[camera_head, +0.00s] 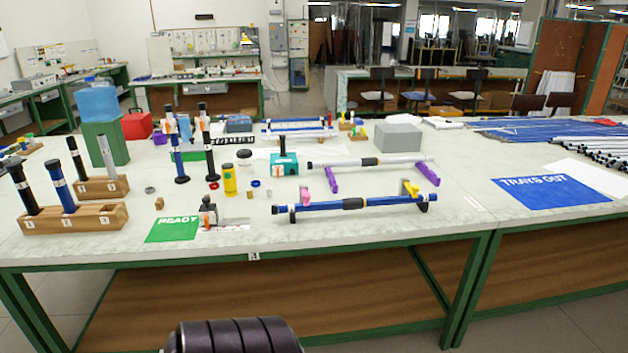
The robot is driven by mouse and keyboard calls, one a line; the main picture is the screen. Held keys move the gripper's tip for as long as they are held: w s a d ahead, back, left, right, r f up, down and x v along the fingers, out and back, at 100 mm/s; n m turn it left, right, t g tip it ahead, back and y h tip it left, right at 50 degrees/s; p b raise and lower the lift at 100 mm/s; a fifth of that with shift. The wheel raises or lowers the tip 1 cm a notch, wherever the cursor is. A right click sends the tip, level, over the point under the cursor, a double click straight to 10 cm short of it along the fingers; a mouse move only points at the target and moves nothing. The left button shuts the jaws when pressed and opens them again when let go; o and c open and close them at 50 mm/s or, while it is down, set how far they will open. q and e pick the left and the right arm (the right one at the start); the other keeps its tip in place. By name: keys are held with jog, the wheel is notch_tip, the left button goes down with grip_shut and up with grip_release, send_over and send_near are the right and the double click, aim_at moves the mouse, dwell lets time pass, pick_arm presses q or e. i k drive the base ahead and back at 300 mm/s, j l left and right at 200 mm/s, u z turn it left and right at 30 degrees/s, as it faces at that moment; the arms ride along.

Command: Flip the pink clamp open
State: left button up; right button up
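Neither of my grippers is in view. A dark ribbed part, probably mine, shows at the bottom edge.
A green READY mat (174,229) and a blue TRAYS OUT mat (552,192) lie on the white table. Wooden blocks (80,217) holding upright rods stand at the left. A yellow canister (230,181) and teal box (284,164) stand mid-table. The front right surface is clear.

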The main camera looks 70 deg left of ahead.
aim_at(305, 195)
jog(key=u, duration=1.95)
